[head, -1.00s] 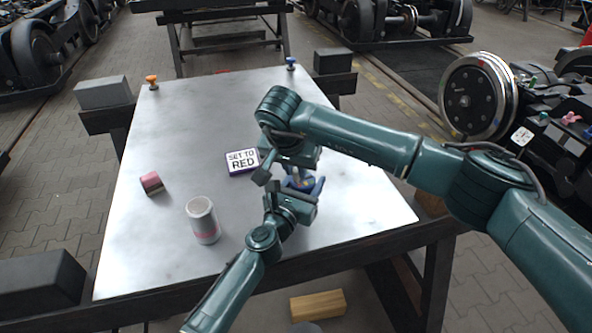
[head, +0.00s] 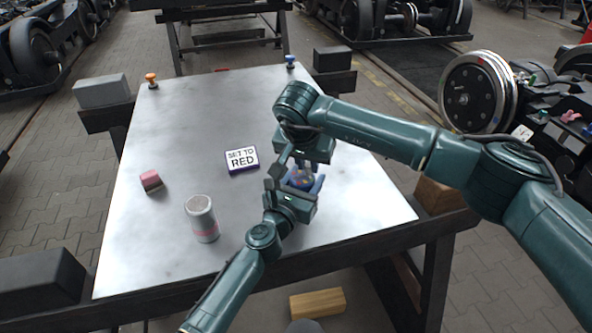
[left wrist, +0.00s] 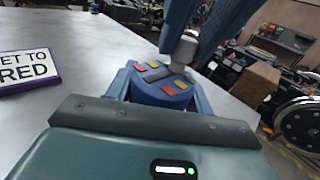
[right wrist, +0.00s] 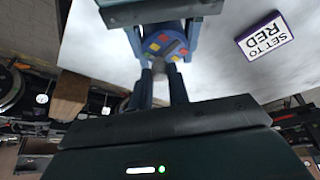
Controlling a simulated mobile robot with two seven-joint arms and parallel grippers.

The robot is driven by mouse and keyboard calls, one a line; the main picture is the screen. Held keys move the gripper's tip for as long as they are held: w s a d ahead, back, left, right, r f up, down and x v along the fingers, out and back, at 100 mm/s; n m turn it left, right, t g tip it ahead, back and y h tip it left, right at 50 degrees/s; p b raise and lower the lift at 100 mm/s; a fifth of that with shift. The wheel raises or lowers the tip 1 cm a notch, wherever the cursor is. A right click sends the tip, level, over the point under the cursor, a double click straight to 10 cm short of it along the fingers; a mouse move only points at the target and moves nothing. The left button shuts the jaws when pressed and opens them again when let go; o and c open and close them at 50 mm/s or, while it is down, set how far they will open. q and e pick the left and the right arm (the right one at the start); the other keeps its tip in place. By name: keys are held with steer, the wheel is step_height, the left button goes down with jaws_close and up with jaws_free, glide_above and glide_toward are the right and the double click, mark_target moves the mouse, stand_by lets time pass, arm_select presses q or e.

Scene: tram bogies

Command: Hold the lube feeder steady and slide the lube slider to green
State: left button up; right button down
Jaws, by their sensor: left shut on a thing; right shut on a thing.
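The lube feeder (left wrist: 160,92) is a blue round body with red and yellow patches on top. It stands on the metal table between the fingers of my left gripper (left wrist: 163,90), which is shut on it. The lube slider (left wrist: 178,50) is a grey knob on top of the feeder. My right gripper (right wrist: 160,75) is shut on this knob from above. In the right wrist view the feeder (right wrist: 164,40) shows its coloured patches around the knob. I cannot tell which colour the slider points to. In the head view the arms largely hide the feeder.
A sign (head: 242,160) reading "SET TO RED" lies left of the feeder. A grey can (head: 202,218) and a pink-topped block (head: 151,181) stand further left on the table (head: 190,120). Orange and blue knobs sit at the far corners. The table's far half is clear.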

arm_select(q)
steer(key=shift+a, duration=0.1)
arm_select(e)
steer(key=shift+w, duration=0.1)
steer(key=c, duration=1.3)
jaws_free()
steer(key=shift+o, duration=0.2)
steer(key=shift+r, duration=0.1)
steer(key=v, duration=1.2)
arm_select(q)
steer(key=o, duration=1.1)
steer(key=shift+s, duration=0.1)
